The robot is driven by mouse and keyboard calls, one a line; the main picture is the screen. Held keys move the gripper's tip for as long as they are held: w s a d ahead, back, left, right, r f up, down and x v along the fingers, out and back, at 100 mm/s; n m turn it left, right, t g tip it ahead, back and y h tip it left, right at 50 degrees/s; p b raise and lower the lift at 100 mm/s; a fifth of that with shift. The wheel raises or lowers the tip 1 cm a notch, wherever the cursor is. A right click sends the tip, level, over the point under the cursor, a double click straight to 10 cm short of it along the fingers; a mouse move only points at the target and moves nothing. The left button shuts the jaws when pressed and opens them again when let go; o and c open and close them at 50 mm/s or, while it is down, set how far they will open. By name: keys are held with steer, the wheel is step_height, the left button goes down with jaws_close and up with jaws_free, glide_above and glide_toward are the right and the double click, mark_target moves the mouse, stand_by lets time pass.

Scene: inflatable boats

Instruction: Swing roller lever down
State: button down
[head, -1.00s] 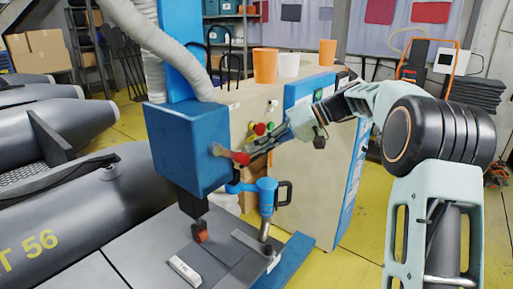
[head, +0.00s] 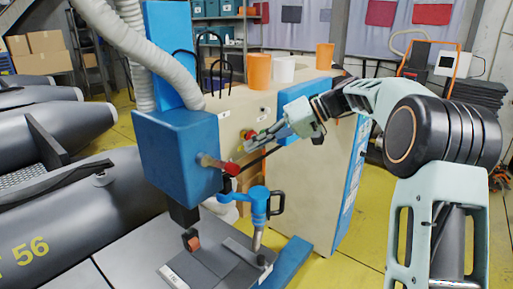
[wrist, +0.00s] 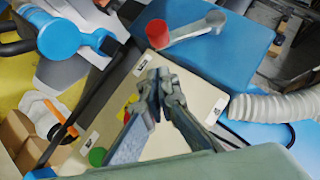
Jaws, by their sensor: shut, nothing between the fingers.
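The lever is a short metal arm with a red knob (head: 231,169) on the front of a blue box (head: 178,152). It points right and slightly down in the head view. In the wrist view the red knob (wrist: 157,33) and its grey arm lie near the top, against the blue box (wrist: 190,65). My gripper (head: 249,143) is beside the knob, a little above and to its right in the head view. In the wrist view my fingertips (wrist: 160,84) are together and empty, apparently apart from the knob. A small orange-red roller (head: 192,240) is below the box.
A blue tool with a black handle (head: 260,204) stands just below the lever. A beige cabinet (head: 310,195) with buttons is behind my gripper and carries cups. A grey hose (head: 165,65) passes above the box. Grey boats (head: 75,195) lie left.

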steer(key=v, duration=1)
steer(key=shift+f+b, duration=0.2)
steer(key=shift+b, duration=0.15)
steer(key=shift+w, duration=0.2)
